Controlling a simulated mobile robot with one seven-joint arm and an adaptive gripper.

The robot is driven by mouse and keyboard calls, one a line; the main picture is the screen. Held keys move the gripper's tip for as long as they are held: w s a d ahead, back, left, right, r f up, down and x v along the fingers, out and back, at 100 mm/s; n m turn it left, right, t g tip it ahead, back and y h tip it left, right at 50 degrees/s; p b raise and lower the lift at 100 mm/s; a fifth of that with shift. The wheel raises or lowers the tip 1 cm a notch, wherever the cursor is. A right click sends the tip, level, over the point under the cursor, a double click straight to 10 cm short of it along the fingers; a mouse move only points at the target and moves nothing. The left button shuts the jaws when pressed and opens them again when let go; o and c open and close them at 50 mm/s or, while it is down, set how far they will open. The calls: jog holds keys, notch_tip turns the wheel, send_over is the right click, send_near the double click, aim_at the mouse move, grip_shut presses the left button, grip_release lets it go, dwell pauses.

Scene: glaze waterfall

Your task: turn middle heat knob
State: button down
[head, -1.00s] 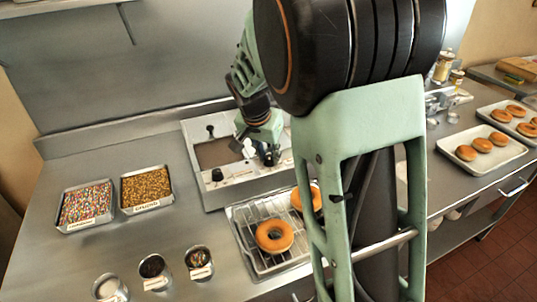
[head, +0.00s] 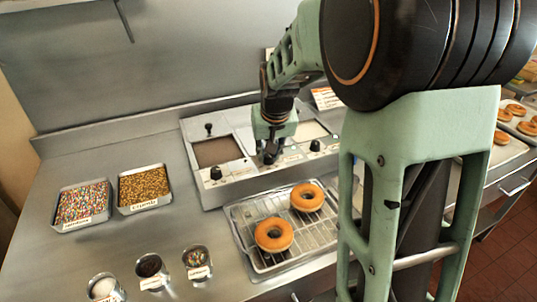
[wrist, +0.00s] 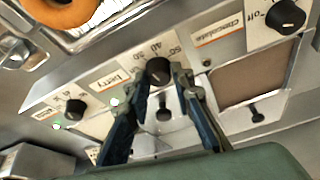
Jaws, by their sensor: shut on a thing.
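A metal glaze station has a front panel (head: 240,186) with three black knobs. The middle knob (wrist: 158,70) sits between my gripper's two fingertips in the wrist view, beside the berry label (wrist: 118,80). My gripper (wrist: 164,82) is shut on it. In the head view my gripper (head: 269,157) points down at the middle of the panel and largely hides that knob. The left knob (head: 215,173) is by the chocolate label in the wrist view (wrist: 232,29). The right knob (head: 315,146) stands free of the gripper.
A wire rack tray (head: 283,261) with two donuts (head: 274,235) lies just in front of the panel. Trays of sprinkles (head: 82,204) and crunchy topping (head: 146,188) and several small cups (head: 150,268) are at left. More donuts (head: 516,109) lie far right.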

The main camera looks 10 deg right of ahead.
jog(key=n+b, duration=0.1)
jog(key=n, duration=0.1)
jog(key=n+y+b, duration=0.1)
jog(key=n, duration=0.1)
jog(key=n+y+b, duration=0.1)
jog(key=n, duration=0.1)
jog(key=shift+w+d+f+g, duration=0.1)
jog(key=shift+d+g, duration=0.15)
jog(key=shift+g, duration=0.05)
jog(key=n+y, duration=0.1)
jog(key=n, duration=0.1)
jog(key=n+g+b, duration=0.1)
jog(key=n, duration=0.2)
jog(key=shift+y, duration=0.4)
jog(key=shift+n+g, duration=0.3)
jog(key=c, duration=1.7)
grip_release()
jog(key=shift+r, duration=0.2)
jog(key=v, duration=1.2)
jog(key=shift+f, duration=0.1)
